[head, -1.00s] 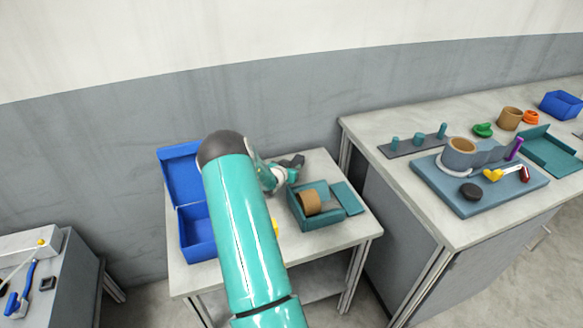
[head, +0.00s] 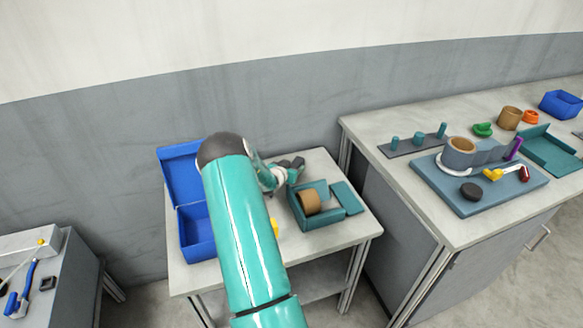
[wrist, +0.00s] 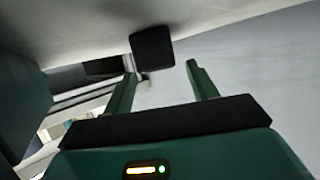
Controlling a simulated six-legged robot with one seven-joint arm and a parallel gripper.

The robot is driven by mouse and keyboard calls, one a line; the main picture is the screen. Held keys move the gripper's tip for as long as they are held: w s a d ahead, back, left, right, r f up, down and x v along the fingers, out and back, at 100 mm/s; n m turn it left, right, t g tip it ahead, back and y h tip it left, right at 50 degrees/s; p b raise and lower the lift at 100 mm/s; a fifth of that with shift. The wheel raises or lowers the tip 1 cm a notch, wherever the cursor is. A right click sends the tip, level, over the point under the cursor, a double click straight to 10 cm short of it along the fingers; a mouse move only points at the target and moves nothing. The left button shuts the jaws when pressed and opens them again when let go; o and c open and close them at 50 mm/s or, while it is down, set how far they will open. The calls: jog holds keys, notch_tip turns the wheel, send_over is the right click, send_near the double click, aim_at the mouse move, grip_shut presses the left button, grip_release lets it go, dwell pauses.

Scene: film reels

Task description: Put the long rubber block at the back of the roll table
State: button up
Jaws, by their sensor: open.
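A black block (wrist: 152,47) shows in the wrist view, just past the fingertips and in line with the gap between them. I cannot tell its full length there. In the head view dark shapes (head: 292,163) lie at the back of the small middle table (head: 327,240); I cannot tell which is the block and which is part of my gripper. My gripper (wrist: 161,70) is open, with nothing visible between its fingers. In the head view my gripper (head: 283,176) is low over the back of that table, partly hidden by my arm.
A teal box (head: 312,222) with a brown roll (head: 310,202) stands just right of my gripper. A blue box (head: 197,234) with a raised lid is at left. The larger right table (head: 468,228) holds a blue-grey board (head: 447,196) and pegs. A grey wall stands behind.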

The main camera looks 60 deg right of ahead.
jog(key=shift+a+f, duration=0.25)
jog(key=shift+f, duration=0.15)
jog(key=v, duration=0.4)
jog(key=r+v, duration=0.1)
jog(key=v, duration=0.2)
jog(key=shift+a+r, duration=0.1)
jog(key=shift+r, duration=0.15)
